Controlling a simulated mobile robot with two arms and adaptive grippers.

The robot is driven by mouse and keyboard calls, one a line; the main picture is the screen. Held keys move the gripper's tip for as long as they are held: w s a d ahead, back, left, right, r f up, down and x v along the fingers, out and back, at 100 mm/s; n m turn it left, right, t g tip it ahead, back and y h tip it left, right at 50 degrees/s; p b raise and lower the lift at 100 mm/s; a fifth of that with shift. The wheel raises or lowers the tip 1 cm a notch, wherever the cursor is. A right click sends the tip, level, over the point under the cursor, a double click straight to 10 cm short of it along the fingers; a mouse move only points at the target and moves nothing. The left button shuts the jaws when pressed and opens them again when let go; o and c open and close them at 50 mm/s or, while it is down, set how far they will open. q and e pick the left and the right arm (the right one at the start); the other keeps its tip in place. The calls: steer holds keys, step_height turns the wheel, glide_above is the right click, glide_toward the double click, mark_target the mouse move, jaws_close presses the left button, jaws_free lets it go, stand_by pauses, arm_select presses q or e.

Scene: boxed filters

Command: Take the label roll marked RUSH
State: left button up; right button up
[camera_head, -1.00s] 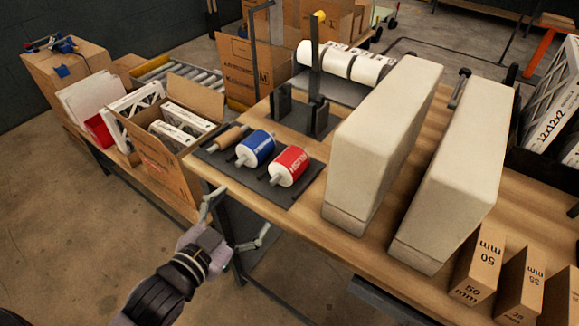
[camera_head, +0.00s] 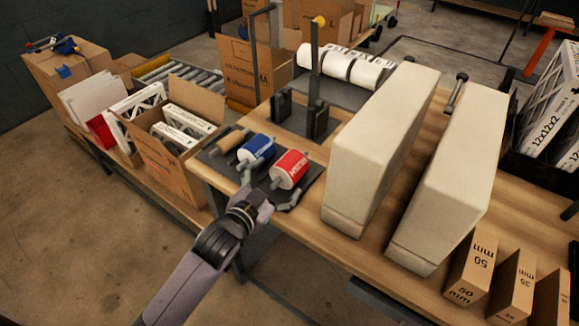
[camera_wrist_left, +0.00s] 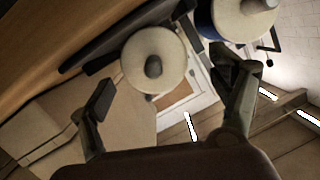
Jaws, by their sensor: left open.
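The red label roll (camera_head: 289,169), with white lettering that seems to read RUSH upside down, lies on a dark mat (camera_head: 220,161) at the table's near left edge. The blue label roll (camera_head: 257,150) lies to its left. My left gripper (camera_head: 272,184) is open at the near end of the red roll, with one finger toward the blue roll and the other at its right. In the left wrist view a white roll end with a grey core (camera_wrist_left: 152,62), apparently the red roll's, shows between the open fingers (camera_wrist_left: 172,88). My right gripper is not in view.
A brown roll (camera_head: 231,140) lies left of the blue one. A dark stand (camera_head: 318,105) rises behind the mat. Two tall cream blocks (camera_head: 385,145) stand to the right, with small brown boxes (camera_head: 472,268) beyond them. An open carton (camera_head: 165,165) stands at the left.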

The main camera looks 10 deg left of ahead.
mark_target(282, 176)
arm_select(q)
steer(key=x, duration=0.4)
steer(key=shift+d+r+p, duration=0.1)
steer(key=shift+d+p, duration=0.2)
steer(key=shift+c, duration=0.3)
steer(key=c, duration=1.6)
steer(key=shift+r, duration=0.1)
